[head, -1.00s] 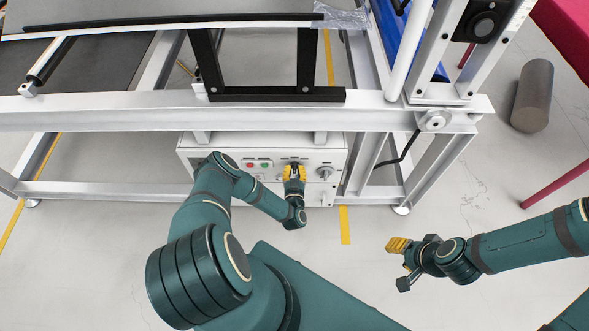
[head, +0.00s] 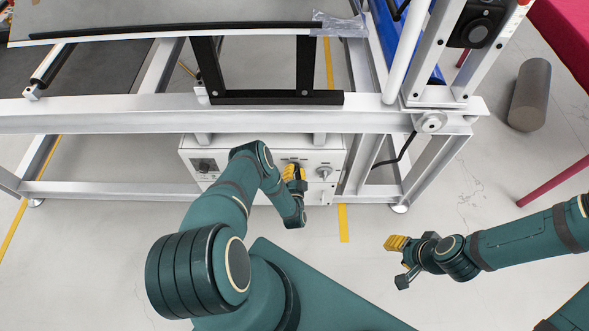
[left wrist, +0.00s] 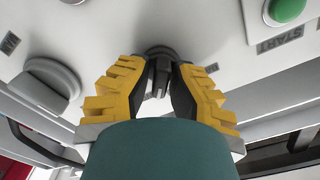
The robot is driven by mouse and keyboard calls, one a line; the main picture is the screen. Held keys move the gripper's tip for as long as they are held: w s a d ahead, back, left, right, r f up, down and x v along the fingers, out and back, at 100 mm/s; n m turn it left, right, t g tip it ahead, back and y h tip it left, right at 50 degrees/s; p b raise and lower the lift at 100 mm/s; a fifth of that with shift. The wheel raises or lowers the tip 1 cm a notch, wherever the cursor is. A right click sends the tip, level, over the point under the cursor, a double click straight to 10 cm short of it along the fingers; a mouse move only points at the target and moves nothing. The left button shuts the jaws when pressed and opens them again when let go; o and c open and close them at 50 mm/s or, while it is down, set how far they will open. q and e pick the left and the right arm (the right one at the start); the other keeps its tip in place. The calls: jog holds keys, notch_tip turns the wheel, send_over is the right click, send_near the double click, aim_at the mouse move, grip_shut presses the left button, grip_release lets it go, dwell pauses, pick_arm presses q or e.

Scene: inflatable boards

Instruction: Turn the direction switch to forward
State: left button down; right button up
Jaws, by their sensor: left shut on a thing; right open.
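The direction switch appears to be the small dark knob (left wrist: 160,66) on the white control panel (left wrist: 215,35); its label is too small to read. My left gripper (head: 293,171) is at the front of the control box (head: 222,155) in the head view. In the left wrist view its yellow-backed fingers (left wrist: 160,82) are shut on the knob from both sides. The fingers hide part of the knob, so its setting cannot be told. My right gripper (head: 398,263) is open and empty, apart from the machine over the floor.
A grey rotary knob (left wrist: 47,85) sits beside the held one, and a green START button (left wrist: 287,10) is on its other side. White frame beams (head: 110,190) run above and beside the box.

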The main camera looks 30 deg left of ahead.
pick_arm(q)
jog(key=shift+w+a+r+m, duration=0.15)
jog(key=shift+w+r+m, duration=0.2)
jog(key=shift+m, duration=0.25)
jog(key=c, duration=1)
grip_release()
jog(key=shift+f, duration=0.25)
jog(key=shift+s, duration=0.1)
notch_tip(320, 180, up, 10)
jog(key=shift+r, duration=0.1)
